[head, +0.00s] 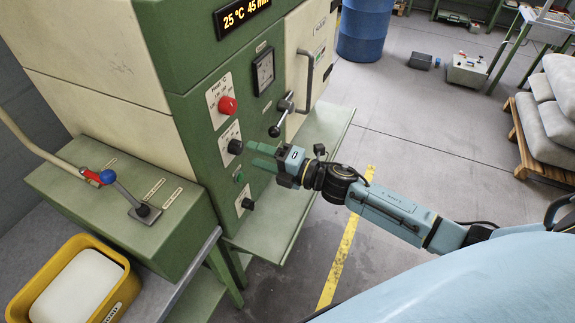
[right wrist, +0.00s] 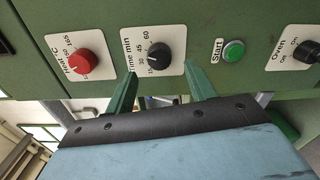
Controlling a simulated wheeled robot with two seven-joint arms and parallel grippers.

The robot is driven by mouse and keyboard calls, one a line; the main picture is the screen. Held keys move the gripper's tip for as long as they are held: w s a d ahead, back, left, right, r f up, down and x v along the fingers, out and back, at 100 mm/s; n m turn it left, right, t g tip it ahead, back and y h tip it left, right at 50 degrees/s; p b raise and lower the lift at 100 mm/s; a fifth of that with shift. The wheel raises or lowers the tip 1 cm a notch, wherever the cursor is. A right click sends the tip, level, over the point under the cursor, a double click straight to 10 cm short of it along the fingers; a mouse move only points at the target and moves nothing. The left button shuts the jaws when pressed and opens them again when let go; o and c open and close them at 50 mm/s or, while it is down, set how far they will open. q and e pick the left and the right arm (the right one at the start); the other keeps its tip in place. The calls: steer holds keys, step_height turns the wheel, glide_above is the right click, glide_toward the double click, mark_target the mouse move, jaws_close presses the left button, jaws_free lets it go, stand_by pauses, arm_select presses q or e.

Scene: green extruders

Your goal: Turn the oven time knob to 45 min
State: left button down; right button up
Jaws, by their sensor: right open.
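The oven time knob is a small black knob (right wrist: 159,55) on a white plate marked "Time min" in the right wrist view. It also shows on the green panel in the head view (head: 235,147). Its pointer is too small to read surely. The display (head: 241,14) above reads 25 °C and 45 min. My right gripper (head: 252,156) has green fingers and is open in front of the panel. In the right wrist view its fingertips (right wrist: 159,72) stand apart on either side of the knob, with nothing gripped; contact cannot be told. My left gripper is not in view.
The red heat knob (right wrist: 82,62) is left of the time knob, and the green start button (right wrist: 233,50) is right. A lever with a black ball (head: 275,131) sticks out near my right gripper. A green shelf (head: 322,135) juts out below the oven door (head: 312,40).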

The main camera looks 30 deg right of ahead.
steer(key=b+v, duration=0.1)
steer(key=v, duration=0.8)
steer(key=s+d+f+m+g+h+b, duration=0.1)
steer(key=s+d+f+m+h+b, duration=0.3)
steer(key=f, duration=0.7)
steer(key=s+d+f+m+g+h, duration=0.1)
steer(key=d+f+m+h, duration=0.1)
steer(key=f+m, duration=0.65)
steer(key=s+d+f+m+g+h+b, duration=0.1)
steer(key=s+d+f+m+h+b, duration=0.15)
steer(key=f, duration=1.15)
steer(key=s+f+m+g+h+b, duration=0.25)
steer(key=s+f+m+g, duration=0.2)
steer(key=s+f, duration=0.9)
steer(key=s+a+f+m+g, duration=0.2)
steer(key=s+f, duration=0.1)
steer(key=s, duration=0.3)
steer(key=s+a+f+m+g+b, duration=0.1)
steer(key=s+a+f, duration=0.1)
steer(key=s+f, duration=0.2)
steer(key=s+a+f+m+g+b, duration=0.1)
steer(key=s+a+f+m+g, duration=0.1)
steer(key=s, duration=0.7)
step_height(320, 180, down, 2)
steer(key=shift+a+f+m+g, duration=0.2)
steer(key=shift+a+m+g, duration=0.15)
steer(key=shift+a, duration=0.2)
